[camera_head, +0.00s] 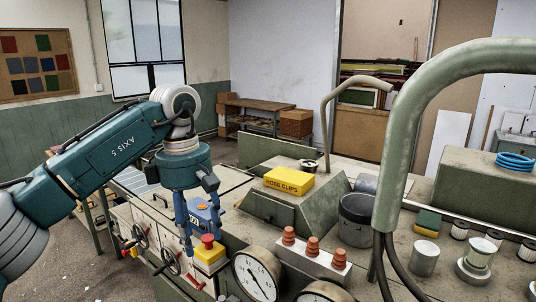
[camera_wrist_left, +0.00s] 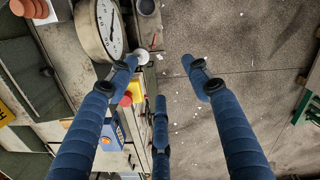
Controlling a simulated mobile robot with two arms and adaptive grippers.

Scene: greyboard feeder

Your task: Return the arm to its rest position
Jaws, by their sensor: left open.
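My left arm (camera_head: 105,150) comes in from the left, bent at the wrist, with its gripper (camera_head: 197,228) hanging down over the front of the grey-green machine. In the left wrist view the blue fingers (camera_wrist_left: 160,68) are spread apart with nothing between them; concrete floor and the machine's edge show beyond. In the head view the fingers stand in front of the blue box and near the red button on its yellow housing (camera_head: 209,254). I cannot tell how far apart they are in depth. My right gripper is in neither view.
The machine (camera_head: 262,207) carries a yellow nose clips box (camera_head: 289,180), a round gauge (camera_head: 255,277), orange-brown insulators (camera_head: 312,246) and a dark bucket (camera_head: 356,219). A thick curved pipe (camera_head: 396,150) rises at right. Open floor (camera_wrist_left: 240,40) lies beside the machine.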

